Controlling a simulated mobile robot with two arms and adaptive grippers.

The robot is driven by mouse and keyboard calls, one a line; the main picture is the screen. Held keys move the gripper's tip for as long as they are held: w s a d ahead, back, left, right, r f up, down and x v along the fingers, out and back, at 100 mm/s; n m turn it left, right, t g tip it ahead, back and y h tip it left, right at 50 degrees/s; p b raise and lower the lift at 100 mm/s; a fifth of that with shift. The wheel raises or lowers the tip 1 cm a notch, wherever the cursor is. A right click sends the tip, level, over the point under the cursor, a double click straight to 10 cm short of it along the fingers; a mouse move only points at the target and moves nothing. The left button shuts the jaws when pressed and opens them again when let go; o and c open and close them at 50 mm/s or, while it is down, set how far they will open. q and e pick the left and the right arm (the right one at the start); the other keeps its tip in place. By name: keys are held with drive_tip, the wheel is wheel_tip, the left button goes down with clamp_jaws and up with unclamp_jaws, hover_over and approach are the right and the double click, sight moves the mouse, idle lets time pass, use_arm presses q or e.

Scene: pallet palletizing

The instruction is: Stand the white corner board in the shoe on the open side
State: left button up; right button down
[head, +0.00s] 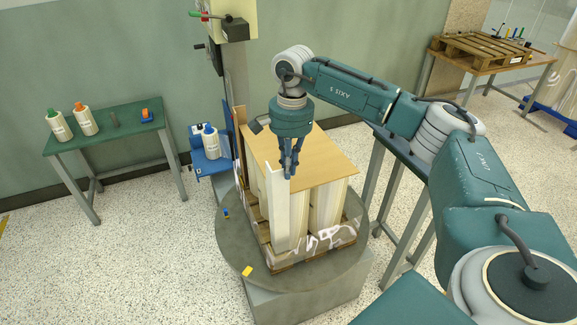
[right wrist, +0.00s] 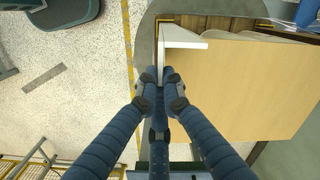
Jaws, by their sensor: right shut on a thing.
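The white corner board (head: 279,215) stands upright at the front left corner of the stacked load (head: 310,160) on the pallet. My right gripper (head: 289,172) is shut on its top end, pointing down. In the right wrist view, the board's L-shaped top (right wrist: 184,38) shows beyond the fingers (right wrist: 160,82), beside the tan top sheet. The board's lower end is near the pallet's front edge; whether it touches anything there is unclear. I cannot make out the shoe for certain. My left gripper is not in view.
The pallet stands on a round turntable (head: 235,245) with a small yellow piece (head: 247,271) on its rim. White film (head: 325,240) hangs at the load's base. A green table (head: 105,132) with bottles is left; a bench with an empty pallet (head: 480,50) is back right.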

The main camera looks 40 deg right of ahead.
drive_tip(key=shift+f+b, duration=1)
drive_tip(key=shift+f, duration=0.7)
drive_tip(key=c, duration=1.8)
unclamp_jaws()
drive_tip(key=shift+c, duration=0.2)
drive_tip(key=shift+r, duration=0.2)
drive_tip(key=shift+r+p, duration=2.25)
drive_tip(key=shift+r, duration=0.65)
